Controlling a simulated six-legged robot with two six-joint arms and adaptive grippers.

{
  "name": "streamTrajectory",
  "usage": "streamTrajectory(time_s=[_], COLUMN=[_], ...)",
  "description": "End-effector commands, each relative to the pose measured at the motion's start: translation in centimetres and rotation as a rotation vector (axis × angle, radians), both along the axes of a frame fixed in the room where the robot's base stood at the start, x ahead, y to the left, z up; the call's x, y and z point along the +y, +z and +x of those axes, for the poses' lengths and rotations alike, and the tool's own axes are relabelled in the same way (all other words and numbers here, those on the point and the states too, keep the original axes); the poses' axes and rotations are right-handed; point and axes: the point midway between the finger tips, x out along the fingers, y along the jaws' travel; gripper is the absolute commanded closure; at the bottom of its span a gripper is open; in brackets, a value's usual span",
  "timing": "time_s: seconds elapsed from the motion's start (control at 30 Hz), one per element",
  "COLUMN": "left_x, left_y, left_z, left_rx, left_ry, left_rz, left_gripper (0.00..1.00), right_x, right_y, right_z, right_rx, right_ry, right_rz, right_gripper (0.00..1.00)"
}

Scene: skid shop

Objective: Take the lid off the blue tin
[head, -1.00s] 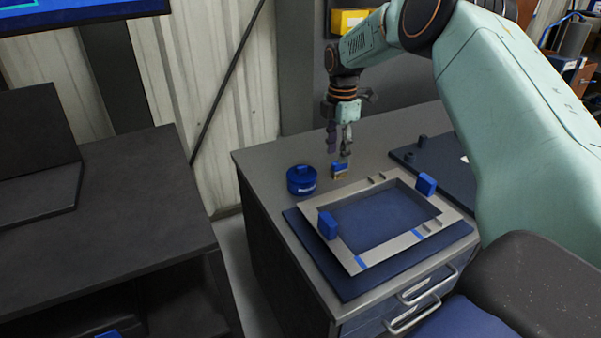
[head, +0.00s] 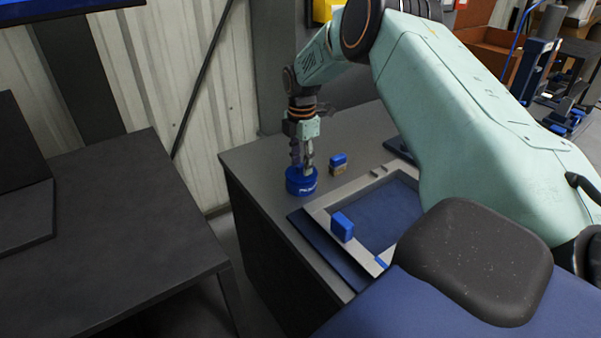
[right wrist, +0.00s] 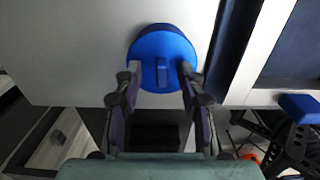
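The blue tin (head: 301,187) stands upright on the grey bench top near its left edge, with its blue lid on. In the right wrist view the round lid (right wrist: 162,48) shows from above, with a narrow raised blue grip (right wrist: 162,72) on it. My right gripper (head: 302,168) points down at the lid, and its fingers hide part of the lid's top. In the right wrist view the right gripper (right wrist: 161,76) is open, one finger on each side of the raised grip, with a gap on both sides. My left gripper is not in view.
A small blue block with a tan base (head: 338,165) stands just right of the tin. A pale frame (head: 325,221) with a blue block (head: 342,226) on it lies on a dark blue mat nearer me. A dark table (head: 110,215) is at left, across a gap.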

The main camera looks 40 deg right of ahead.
Motion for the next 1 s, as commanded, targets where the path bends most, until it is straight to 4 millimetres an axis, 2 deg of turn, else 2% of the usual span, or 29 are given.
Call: streamTrajectory(time_s=[0.17,0.6,1.0], left_x=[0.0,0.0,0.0], left_y=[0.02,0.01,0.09], left_z=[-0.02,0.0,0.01], left_rx=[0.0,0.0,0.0], left_ry=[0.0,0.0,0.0], left_rz=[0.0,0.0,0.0], left_gripper=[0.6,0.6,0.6], right_x=[0.02,0.19,0.28], right_y=[0.06,0.04,0.55], right_z=[-0.29,-0.2,0.13], right_rx=[0.001,0.001,-0.002], right_ry=[0.001,0.0,0.0], right_rz=[0.0,0.0,0.0], right_gripper=[0.62,0.99,1.0])
